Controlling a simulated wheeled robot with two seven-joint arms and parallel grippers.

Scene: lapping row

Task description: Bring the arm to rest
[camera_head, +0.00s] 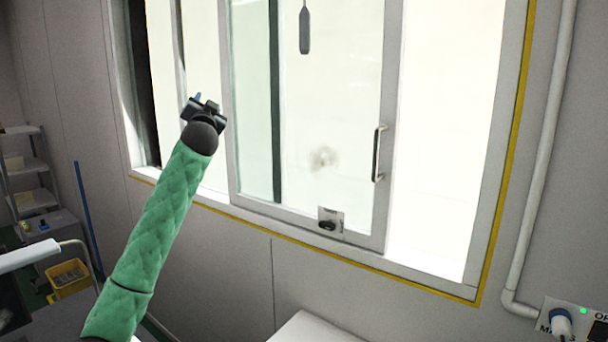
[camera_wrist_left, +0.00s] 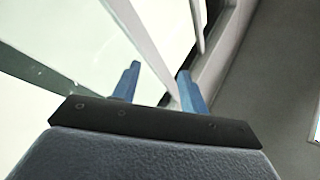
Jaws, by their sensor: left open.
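My left arm, in a green quilted sleeve, reaches up from the lower left in the head view. Its gripper (camera_head: 204,103) is in front of the left part of a large window. In the left wrist view the gripper (camera_wrist_left: 157,88) shows two blue fingers spread apart with nothing between them. Behind the fingers are a pale window frame bar and glass. I cannot tell how far the fingers are from the frame. My right gripper is not in view.
The window's sliding pane (camera_head: 310,110) has a bar handle (camera_head: 377,153) and a dark latch knob (camera_head: 328,224). A pale surface (camera_head: 312,330) lies at the bottom. A yellow bucket (camera_head: 68,278) and shelving (camera_head: 28,170) stand at left. A conduit (camera_head: 545,160) runs down the right wall.

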